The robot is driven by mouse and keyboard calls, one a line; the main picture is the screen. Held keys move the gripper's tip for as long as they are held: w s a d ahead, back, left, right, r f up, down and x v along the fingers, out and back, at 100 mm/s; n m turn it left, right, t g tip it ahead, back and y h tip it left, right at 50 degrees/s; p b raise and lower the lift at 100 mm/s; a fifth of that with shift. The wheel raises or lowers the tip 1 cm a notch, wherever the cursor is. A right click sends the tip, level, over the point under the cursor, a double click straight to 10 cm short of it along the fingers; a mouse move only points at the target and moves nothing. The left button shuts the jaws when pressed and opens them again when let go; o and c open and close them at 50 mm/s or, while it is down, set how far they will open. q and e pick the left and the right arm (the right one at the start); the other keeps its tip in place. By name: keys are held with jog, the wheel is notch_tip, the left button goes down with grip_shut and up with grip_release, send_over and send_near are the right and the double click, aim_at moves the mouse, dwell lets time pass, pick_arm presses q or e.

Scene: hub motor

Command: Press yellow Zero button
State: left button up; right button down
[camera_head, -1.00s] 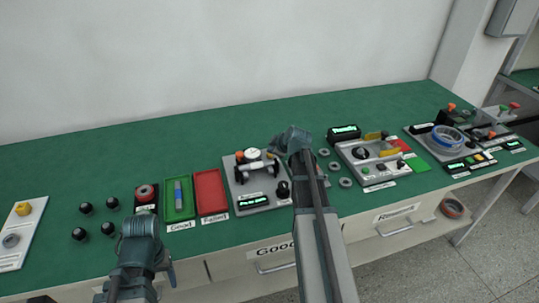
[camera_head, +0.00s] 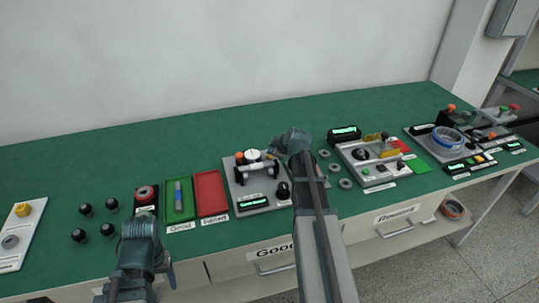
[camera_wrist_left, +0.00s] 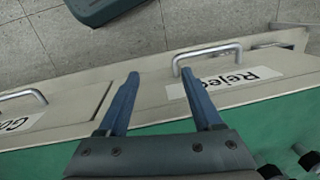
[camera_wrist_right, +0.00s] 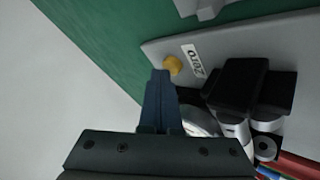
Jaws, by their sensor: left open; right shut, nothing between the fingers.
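The yellow Zero button (camera_wrist_right: 173,65) sits on a grey plate (camera_wrist_right: 222,45) beside a white "Zero" label (camera_wrist_right: 193,61) in the right wrist view. My right gripper (camera_wrist_right: 160,73) is shut and empty, its fingertips right at the near edge of the button; I cannot tell if they touch it.
A black block (camera_wrist_right: 238,85) and metal cylinders stand close beside my right gripper. The green tray (camera_head: 179,213) and red tray (camera_head: 210,204) lie left of the station. Grey rings (camera_head: 345,183) lie to its right. The green bench top behind is clear.

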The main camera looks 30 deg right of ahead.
aim_at(272, 159)
jog(key=shift+r+p, duration=0.5)
jog(key=shift+r, duration=0.2)
notch_tip(272, 159, up, 5)
jog(key=p, duration=0.5)
jog(key=shift+s+f, duration=0.1)
dwell(0.6)
